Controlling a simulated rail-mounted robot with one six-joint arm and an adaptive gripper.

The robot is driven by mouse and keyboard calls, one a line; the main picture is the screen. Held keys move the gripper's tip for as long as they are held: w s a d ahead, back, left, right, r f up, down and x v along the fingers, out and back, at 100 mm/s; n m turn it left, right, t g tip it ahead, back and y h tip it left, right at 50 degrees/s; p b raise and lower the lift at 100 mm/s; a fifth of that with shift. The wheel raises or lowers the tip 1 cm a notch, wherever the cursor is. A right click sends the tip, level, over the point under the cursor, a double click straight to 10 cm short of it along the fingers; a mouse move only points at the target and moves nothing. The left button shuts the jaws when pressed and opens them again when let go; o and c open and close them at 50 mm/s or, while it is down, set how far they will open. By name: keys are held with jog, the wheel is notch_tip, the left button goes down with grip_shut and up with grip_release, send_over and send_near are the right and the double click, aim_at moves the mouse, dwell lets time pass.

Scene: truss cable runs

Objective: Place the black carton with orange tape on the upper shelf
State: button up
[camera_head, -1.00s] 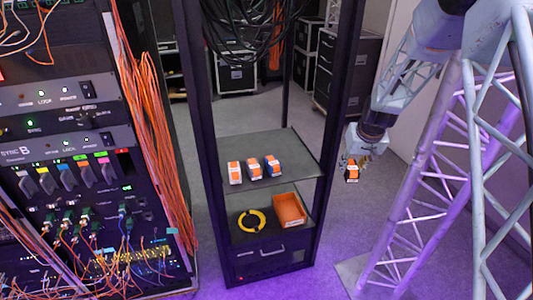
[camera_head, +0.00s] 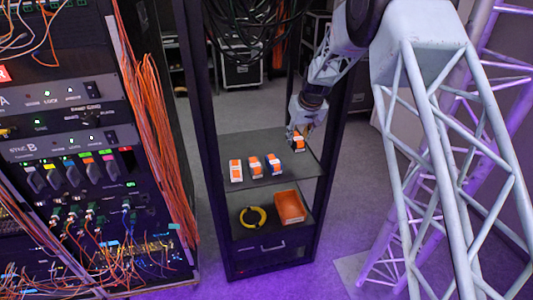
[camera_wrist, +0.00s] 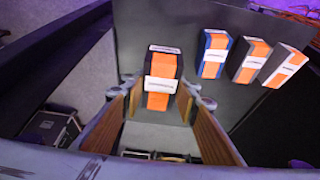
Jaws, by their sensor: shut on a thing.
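The black carton with orange tape (camera_head: 299,144) is held in my gripper (camera_head: 301,129), at the right rear part of the upper shelf (camera_head: 262,188). In the wrist view the carton (camera_wrist: 161,68) sits between the fingertips of my gripper (camera_wrist: 163,88), with orange tape and white labels facing the camera. The dark upper shelf (camera_wrist: 215,103) lies behind and beside it. I cannot tell whether the carton's base touches the shelf.
Three more orange-taped cartons stand left of it on the upper shelf: white (camera_head: 236,171), dark (camera_head: 255,166) and blue (camera_head: 273,163). Rack posts (camera_head: 336,110) flank the shelf. Below are a yellow cable coil (camera_head: 252,217) and an orange bin (camera_head: 290,207). Black cables (camera_head: 245,20) hang above.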

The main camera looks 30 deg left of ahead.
dwell(0.3)
jog(key=shift+f, duration=3.1)
jog(key=shift+f, duration=1.85)
jog(key=shift+f, duration=0.2)
jog(key=o, duration=0.9)
jog(key=shift+r, duration=0.2)
